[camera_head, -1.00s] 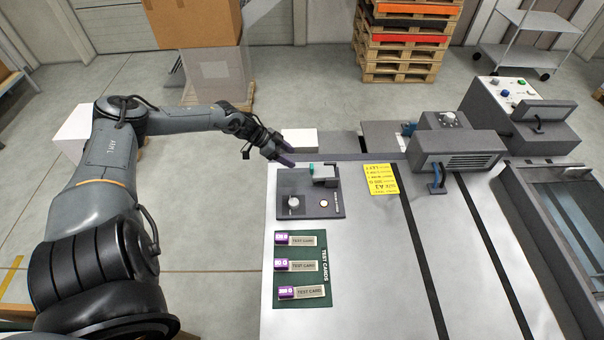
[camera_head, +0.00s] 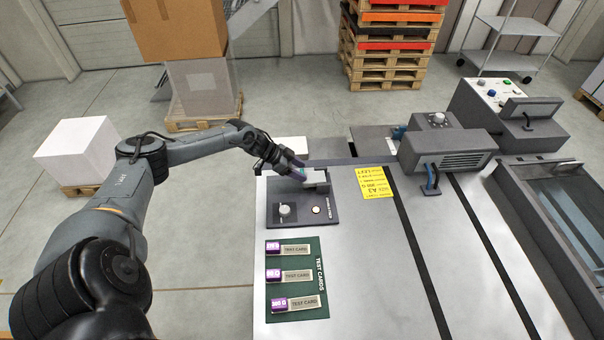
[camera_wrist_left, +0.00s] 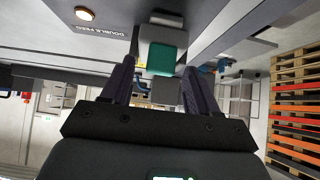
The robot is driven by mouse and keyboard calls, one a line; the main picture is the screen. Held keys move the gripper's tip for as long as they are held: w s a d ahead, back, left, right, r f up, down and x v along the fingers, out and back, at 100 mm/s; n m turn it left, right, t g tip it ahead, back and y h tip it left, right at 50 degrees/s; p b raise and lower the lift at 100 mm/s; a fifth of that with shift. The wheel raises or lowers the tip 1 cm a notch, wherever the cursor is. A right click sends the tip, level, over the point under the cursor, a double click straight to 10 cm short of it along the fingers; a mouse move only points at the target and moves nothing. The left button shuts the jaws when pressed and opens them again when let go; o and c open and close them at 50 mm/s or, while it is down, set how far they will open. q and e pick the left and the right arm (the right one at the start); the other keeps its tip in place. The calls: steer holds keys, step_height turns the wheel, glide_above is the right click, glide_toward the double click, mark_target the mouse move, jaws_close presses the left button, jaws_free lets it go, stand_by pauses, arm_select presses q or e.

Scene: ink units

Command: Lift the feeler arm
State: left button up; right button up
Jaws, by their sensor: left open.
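The feeler arm is the grey block with a green tab on the dark double-feed unit (camera_head: 300,211) at the table's far left. In the head view its grey part (camera_head: 316,178) shows just right of my left gripper (camera_head: 296,170), which covers part of the green tab. In the left wrist view the green tab (camera_wrist_left: 166,59) lies ahead, between the two dark fingers of my left gripper (camera_wrist_left: 157,75). The fingers are apart, one on each side of the tab; whether they touch it I cannot tell. My right gripper is not in view.
A green mat (camera_head: 312,258) with test cards lies nearer on the table. A yellow note (camera_head: 373,182) lies to the right, before a grey machine head (camera_head: 455,155).

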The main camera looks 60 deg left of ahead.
arm_select(q)
steer(key=shift+x, duration=0.9)
steer(key=shift+r, duration=0.1)
jaws_close()
